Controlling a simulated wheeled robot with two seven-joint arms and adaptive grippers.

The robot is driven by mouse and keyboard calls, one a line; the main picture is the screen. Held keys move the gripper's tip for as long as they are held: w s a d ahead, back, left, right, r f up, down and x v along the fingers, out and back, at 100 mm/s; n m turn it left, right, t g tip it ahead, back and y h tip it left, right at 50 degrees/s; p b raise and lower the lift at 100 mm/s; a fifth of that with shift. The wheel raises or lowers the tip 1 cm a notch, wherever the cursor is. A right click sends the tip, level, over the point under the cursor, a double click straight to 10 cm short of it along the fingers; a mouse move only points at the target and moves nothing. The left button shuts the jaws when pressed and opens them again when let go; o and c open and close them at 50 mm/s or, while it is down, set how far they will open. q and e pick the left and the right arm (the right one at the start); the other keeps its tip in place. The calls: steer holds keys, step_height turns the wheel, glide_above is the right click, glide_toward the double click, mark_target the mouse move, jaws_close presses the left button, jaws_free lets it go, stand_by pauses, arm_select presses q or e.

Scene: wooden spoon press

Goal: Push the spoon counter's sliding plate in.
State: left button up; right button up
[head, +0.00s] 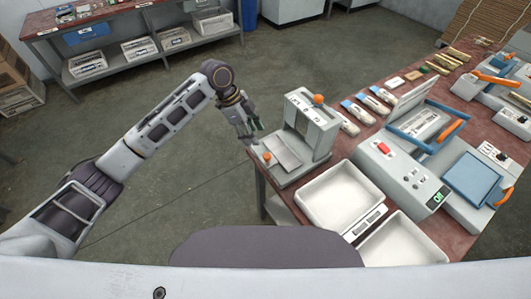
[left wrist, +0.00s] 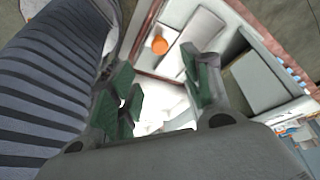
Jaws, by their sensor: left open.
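The spoon counter (head: 312,125) is a grey-white machine with an upright frame at the near left corner of the red-brown table. Its sliding plate (head: 282,152) lies flat on the base and sticks out to the left of the frame. An orange knob (head: 267,157) sits at the base's left end; it also shows in the left wrist view (left wrist: 159,45). A second orange knob (head: 318,99) tops the frame. My left gripper (head: 250,134) is open and empty, just left of and above the counter's left end. In the left wrist view its green-padded fingers (left wrist: 163,92) are spread apart. My right gripper is not in view.
White trays (head: 340,197) stand in front of the counter. A grey machine (head: 402,172) with a red button and display stands to the right. Packed spoons (head: 357,111) lie behind. Open floor (head: 190,190) lies left of the table.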

mark_target(267, 155)
arm_select(q)
steer(key=p+x, duration=0.1)
steer(key=x, duration=1)
steer(key=shift+s+d+f, duration=0.1)
steer(key=shift+d+f, duration=0.05)
steer(key=shift+f, duration=0.15)
jaws_close()
